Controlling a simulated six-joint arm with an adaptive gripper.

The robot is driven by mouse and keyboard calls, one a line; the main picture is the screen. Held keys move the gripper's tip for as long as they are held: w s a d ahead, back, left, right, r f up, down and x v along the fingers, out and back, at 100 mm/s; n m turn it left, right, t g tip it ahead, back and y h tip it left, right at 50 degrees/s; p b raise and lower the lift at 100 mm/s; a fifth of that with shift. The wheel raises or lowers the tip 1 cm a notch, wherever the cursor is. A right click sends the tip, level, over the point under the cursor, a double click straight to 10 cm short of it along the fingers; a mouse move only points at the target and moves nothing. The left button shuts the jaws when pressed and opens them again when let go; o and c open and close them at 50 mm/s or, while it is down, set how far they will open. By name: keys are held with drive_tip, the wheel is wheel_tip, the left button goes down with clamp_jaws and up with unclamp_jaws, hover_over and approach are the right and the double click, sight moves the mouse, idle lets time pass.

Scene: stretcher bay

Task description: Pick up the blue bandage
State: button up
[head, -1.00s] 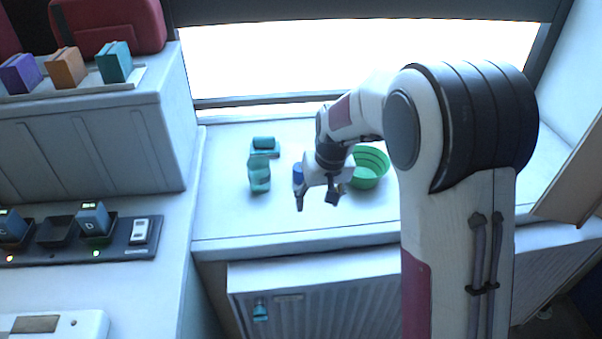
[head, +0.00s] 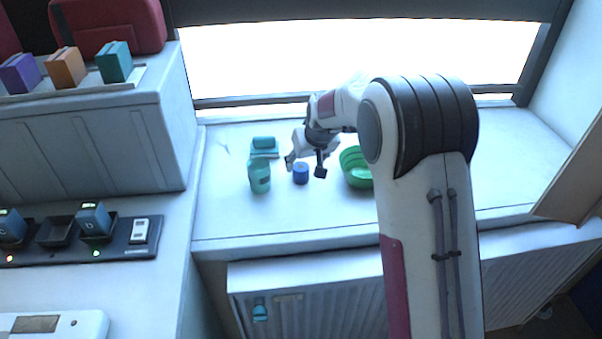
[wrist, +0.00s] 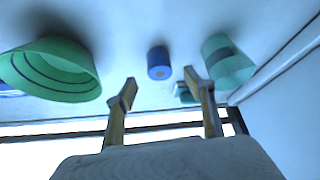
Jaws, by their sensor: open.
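The blue bandage (head: 300,174) is a small blue roll on the white counter, left of the green bowl. It also shows in the wrist view (wrist: 159,63), ahead of the fingertips and a little toward the left one. My gripper (head: 305,168) is open and empty; in the wrist view its two fingers (wrist: 160,82) are spread apart. In the head view it is by the bandage, with one finger on either side in the picture. I cannot tell its exact height above the counter. No finger visibly touches the roll.
A green bowl (head: 357,170) is right of the bandage. A teal cup (head: 259,176) is to its left, with a teal item (head: 264,146) behind the cup. The window stands along the back of the counter. The front of the counter (head: 290,220) is clear.

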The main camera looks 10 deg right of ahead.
sight(302, 168)
drive_tip(key=shift+x, duration=1.3)
drive_tip(key=shift+x, duration=2.6)
drive_tip(key=shift+w+r, duration=0.1)
drive_tip(key=shift+w, duration=0.05)
drive_tip(key=c, duration=1.2)
